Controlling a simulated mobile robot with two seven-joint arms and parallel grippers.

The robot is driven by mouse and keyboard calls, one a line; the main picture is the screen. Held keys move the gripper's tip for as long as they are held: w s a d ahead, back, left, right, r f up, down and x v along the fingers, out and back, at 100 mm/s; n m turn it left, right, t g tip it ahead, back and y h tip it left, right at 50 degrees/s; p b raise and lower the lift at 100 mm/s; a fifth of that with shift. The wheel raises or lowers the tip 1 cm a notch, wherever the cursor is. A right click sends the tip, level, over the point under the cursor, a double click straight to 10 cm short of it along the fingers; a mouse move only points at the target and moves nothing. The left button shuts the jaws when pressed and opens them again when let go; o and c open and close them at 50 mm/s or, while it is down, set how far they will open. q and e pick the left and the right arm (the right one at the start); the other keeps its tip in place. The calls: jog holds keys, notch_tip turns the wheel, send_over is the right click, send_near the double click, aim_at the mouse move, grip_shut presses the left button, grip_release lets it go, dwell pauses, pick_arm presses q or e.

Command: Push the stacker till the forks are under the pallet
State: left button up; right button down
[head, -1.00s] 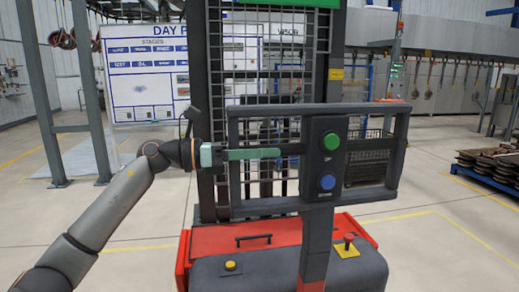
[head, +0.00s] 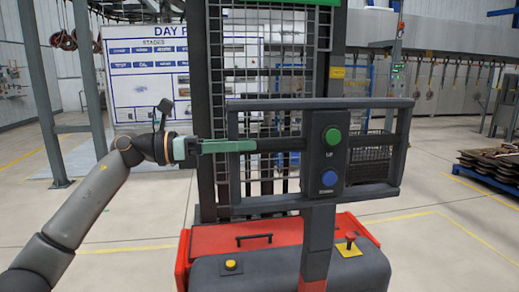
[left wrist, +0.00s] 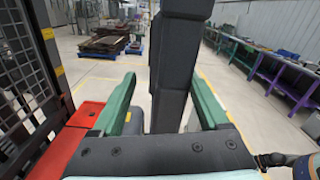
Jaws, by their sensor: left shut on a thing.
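The stacker (head: 215,238) stands right in front of me, with a red and dark grey body, a mesh mast and a grey handle frame (head: 395,150). A green UP button and a blue button are on the frame's middle panel. My left gripper (head: 252,146) reaches in from the left, its green fingers level across the frame's left upright. In the left wrist view its fingers stand on both sides of a dark upright bar (left wrist: 178,65); it is shut on the handle. The forks are hidden behind the stacker. A blue pallet (head: 485,180) with dark flat parts stands at the right.
A whiteboard (head: 155,85) and grey posts (head: 90,80) stand behind on the left. A line of hanging hooks (head: 455,75) runs along the back right. The floor right of the stacker is open, with yellow lines. Purple and green benches (left wrist: 265,70) show in the left wrist view.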

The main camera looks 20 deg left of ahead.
pick_arm(q)
jog(key=b+v, duration=0.1)
jog(key=v, duration=0.7)
jog(key=shift+b, duration=0.4)
